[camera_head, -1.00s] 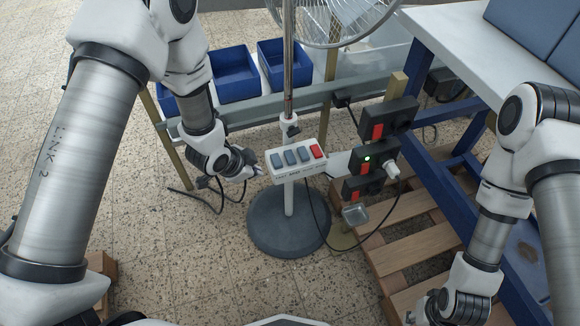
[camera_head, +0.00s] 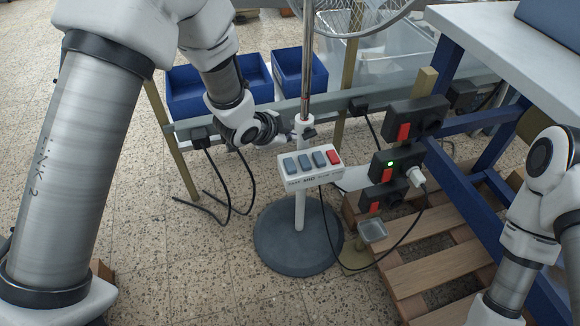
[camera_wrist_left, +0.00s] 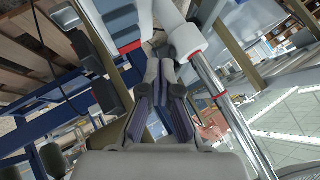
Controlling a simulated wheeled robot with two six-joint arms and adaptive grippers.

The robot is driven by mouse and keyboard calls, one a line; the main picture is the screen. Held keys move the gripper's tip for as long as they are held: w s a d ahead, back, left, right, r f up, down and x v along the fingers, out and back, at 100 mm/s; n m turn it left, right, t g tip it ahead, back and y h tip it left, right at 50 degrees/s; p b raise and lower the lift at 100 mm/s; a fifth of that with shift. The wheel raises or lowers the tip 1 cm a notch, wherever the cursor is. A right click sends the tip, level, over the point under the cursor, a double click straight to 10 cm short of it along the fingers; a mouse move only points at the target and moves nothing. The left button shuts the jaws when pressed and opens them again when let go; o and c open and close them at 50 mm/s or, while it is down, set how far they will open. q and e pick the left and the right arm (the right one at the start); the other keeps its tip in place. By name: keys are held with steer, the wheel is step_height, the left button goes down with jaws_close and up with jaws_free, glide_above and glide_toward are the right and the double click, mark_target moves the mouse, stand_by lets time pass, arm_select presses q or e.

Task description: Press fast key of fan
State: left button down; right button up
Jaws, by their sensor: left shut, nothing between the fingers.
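The fan's white control box (camera_head: 310,177) is on its stand, with three blue-grey keys (camera_head: 305,162) and one red key (camera_head: 333,157) at the right end. The small labels below the keys are too small to read. My left gripper (camera_head: 282,136) is shut and empty. It is just behind and above the left end of the box, beside the pole clamp; its tips are hard to make out. In the left wrist view its fingers (camera_wrist_left: 165,62) are together, with the shiny pole (camera_wrist_left: 217,92) to their right. My right gripper is out of view.
The fan's pole (camera_head: 306,70) rises from a round grey base (camera_head: 275,240). Black socket blocks with red switches (camera_head: 404,131) stand right of the box, with a green light and a white plug. Blue bins (camera_head: 198,93), a wooden pallet (camera_head: 440,246) and loose cables surround the stand.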

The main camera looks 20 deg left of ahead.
mark_target(289, 166)
arm_select(q)
step_height(289, 166, down, 7)
steer(key=b, duration=0.4)
steer(key=shift+r+b, duration=0.2)
steer(key=shift+b, duration=0.2)
steer(key=shift+f, duration=0.3)
stand_by(0.5)
steer(key=shift+f+b, duration=0.3)
steer(key=shift+f, duration=0.1)
steer(key=shift+f+b, duration=0.3)
steer(key=shift+f, duration=0.1)
stand_by(0.4)
steer(key=shift+r, duration=0.1)
steer(key=shift+r+p, duration=0.8)
steer(key=shift+p, duration=0.1)
steer(key=shift+r, duration=0.1)
